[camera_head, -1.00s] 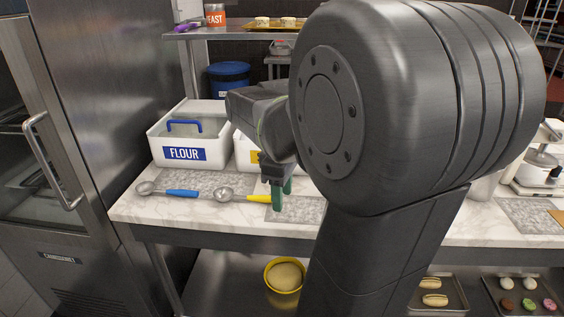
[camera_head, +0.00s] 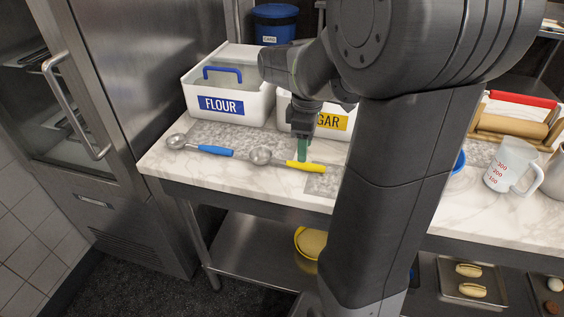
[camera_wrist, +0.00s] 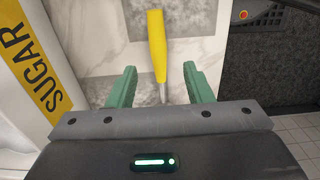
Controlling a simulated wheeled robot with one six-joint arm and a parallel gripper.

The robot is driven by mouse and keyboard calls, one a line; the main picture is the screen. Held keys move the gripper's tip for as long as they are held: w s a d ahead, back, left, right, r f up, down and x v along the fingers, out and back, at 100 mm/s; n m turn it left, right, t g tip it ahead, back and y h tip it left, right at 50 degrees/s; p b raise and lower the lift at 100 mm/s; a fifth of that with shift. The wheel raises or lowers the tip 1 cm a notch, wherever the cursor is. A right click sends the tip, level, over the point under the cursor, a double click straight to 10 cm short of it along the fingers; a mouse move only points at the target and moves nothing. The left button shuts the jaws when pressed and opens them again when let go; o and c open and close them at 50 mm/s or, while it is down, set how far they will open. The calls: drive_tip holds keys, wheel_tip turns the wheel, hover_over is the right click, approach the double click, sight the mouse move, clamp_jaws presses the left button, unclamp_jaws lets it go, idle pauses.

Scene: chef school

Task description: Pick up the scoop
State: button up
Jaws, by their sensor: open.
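A scoop with a yellow handle (camera_head: 314,168) and a round metal bowl (camera_head: 260,156) lies on the marble counter. A second scoop with a blue handle (camera_head: 216,151) lies to its left. My gripper (camera_head: 302,158), with green fingers, is open over the yellow handle. In the wrist view the yellow handle (camera_wrist: 157,42) and its metal neck run between my two open fingers (camera_wrist: 158,70), not visibly touching either. The bowl is hidden there behind the gripper body. The exact height of the fingers above the counter is hard to tell.
A white flour bin (camera_head: 228,90) and a partly hidden sugar bin (camera_head: 334,123) stand behind the scoops. A steel refrigerator (camera_head: 130,90) is at the left. A measuring jug (camera_head: 508,166) stands at the right. The counter's front edge is close to the scoops.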

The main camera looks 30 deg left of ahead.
drive_tip(key=shift+w+d+f, duration=0.1)
drive_tip(key=shift+w+f, duration=0.05)
drive_tip(key=shift+f, duration=2.55)
clamp_jaws()
drive_tip(key=shift+r, duration=0.1)
wheel_tip(320, 180, up, 10)
drive_tip(key=shift+p, duration=0.3)
drive_tip(key=c, duration=0.7)
unclamp_jaws()
clamp_jaws()
